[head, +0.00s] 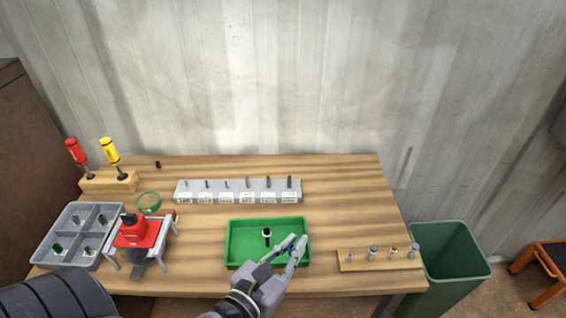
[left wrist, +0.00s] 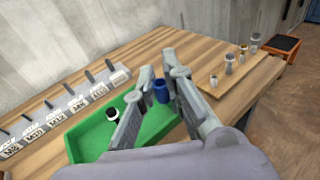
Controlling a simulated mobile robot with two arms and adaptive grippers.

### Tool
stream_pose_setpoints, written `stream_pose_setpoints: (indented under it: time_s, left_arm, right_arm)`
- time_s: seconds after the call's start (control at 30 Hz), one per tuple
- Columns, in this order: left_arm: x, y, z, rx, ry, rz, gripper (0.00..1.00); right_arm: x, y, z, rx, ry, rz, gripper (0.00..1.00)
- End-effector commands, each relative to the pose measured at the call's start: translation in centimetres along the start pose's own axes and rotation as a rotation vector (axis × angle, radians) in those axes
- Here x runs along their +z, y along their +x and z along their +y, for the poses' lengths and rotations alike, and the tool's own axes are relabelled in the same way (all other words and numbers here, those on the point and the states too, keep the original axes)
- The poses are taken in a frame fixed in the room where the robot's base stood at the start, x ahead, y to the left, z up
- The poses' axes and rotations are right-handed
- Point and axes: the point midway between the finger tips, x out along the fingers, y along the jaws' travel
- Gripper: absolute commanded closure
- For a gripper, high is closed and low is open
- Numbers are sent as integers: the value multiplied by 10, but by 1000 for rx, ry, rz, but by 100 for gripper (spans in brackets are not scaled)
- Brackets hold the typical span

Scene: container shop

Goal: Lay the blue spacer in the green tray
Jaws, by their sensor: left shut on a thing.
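The green tray (head: 236,262) sits near the front edge of the wooden table, and it also shows in the left wrist view (left wrist: 88,150). My left gripper (head: 296,243) is shut on the blue spacer (left wrist: 161,92), a small blue cylinder held between its fingertips. In the head view the spacer (head: 291,249) is mostly covered by the fingers and appears over the tray's right end. I cannot tell how high it is above the tray floor. A small black and white part (head: 266,236) stands in the middle of the tray. My right gripper is not in view.
A grey rack of labelled pins (head: 238,190) stands behind the tray. A wooden board with several metal parts (head: 379,261) lies to its right. A red fixture (head: 136,234) and a grey divided tray (head: 78,234) are left. A green bin (head: 450,258) stands beyond the table's right end.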

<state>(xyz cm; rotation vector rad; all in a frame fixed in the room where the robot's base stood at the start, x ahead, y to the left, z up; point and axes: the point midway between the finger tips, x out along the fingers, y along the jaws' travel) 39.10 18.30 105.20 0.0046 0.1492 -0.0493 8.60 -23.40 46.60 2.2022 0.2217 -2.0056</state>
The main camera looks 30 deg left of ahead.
Motion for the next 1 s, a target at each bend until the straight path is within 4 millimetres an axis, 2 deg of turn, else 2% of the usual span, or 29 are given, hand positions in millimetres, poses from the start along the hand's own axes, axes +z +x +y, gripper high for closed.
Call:
stream_pose_setpoints:
  time_s: [0.03,0.2,0.37,0.47,0.5,0.7,0.83,1.0]
  left_arm:
    - [10,8,-2,-30,15,-6,96]
    - [24,44,-1,-142,40,-6,96]
    - [40,84,21,-225,53,-4,96]
    - [60,114,52,-253,60,-4,96]
    - [70,126,68,-258,61,-4,96]
    - [118,166,145,-238,48,-2,96]
    - [144,178,182,-212,40,-1,96]
    - [162,185,207,-189,31,1,96]
  right_arm:
    - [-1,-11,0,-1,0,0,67]
    - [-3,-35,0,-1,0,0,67]
    - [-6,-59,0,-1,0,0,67]
    - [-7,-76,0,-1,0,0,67]
    - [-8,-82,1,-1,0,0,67]
    - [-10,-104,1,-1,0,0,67]
    - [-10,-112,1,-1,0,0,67]
    - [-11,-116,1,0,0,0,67]
